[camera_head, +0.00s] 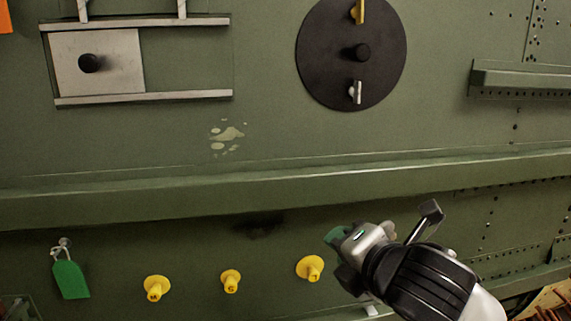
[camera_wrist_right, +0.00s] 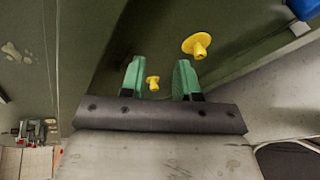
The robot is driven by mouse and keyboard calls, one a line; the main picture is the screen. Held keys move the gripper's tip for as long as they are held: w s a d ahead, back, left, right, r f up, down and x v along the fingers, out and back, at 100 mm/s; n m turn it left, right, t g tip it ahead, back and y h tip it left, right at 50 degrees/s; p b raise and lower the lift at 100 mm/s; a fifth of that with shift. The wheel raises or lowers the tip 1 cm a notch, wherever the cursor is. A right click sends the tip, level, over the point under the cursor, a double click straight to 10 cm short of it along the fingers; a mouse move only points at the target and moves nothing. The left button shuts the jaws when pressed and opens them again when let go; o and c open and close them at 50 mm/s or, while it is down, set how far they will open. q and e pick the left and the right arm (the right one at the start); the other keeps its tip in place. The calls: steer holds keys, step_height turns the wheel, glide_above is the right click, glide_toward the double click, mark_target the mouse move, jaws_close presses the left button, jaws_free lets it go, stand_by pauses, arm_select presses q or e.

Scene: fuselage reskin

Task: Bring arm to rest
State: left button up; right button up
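My right arm comes in from the lower right in the head view. Its gripper (camera_head: 335,238) is in front of the green fuselage panel (camera_head: 270,140), just below the long ledge and up and right of a yellow plug (camera_head: 310,267). In the right wrist view the two green fingers of my right gripper (camera_wrist_right: 158,72) stand apart with nothing between their tips. A small yellow plug (camera_wrist_right: 152,83) shows beyond the gap, and a larger yellow plug (camera_wrist_right: 197,45) lies to the upper right. My left gripper is not in view.
A horizontal ledge (camera_head: 200,192) crosses the panel. Two more yellow plugs (camera_head: 156,288) (camera_head: 230,281) and a green tag (camera_head: 69,278) are below it. Above are a black disc (camera_head: 340,75) with handles and a sliding plate (camera_head: 115,70) with a knob. A bracket (camera_head: 520,80) juts out at right.

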steer(key=s+d+f+m+g+h, duration=0.15)
steer(key=s+f+m, duration=0.25)
steer(key=f+m, duration=0.5)
steer(key=s+d+f+m+g, duration=0.3)
steer(key=s+f+m, duration=0.15)
steer(key=f, duration=0.75)
steer(key=s+d+f+m+g+h, duration=0.2)
steer(key=s+d+f+m+g, duration=0.15)
steer(key=s+f+m, duration=0.35)
steer(key=s+d+f+m+g+h, duration=0.1)
steer(key=s+d+f+m+g, duration=0.1)
steer(key=s+d+f+m, duration=0.45)
steer(key=s+a+f+n+b, duration=0.1)
steer(key=a+f+b, duration=0.1)
steer(key=f, duration=1.3)
steer(key=s+a+f+n+b, duration=0.1)
steer(key=f+b, duration=0.2)
steer(key=f, duration=1.1)
steer(key=s+d+f+g+b, duration=0.1)
steer(key=s+f+b, duration=0.1)
steer(key=s+f, duration=0.6)
steer(key=s+d+f+g+b, duration=0.1)
steer(key=s+d+f+b, duration=0.1)
steer(key=s+f, duration=0.7)
step_height(320, 180, down, 6)
steer(key=shift+r, duration=0.15)
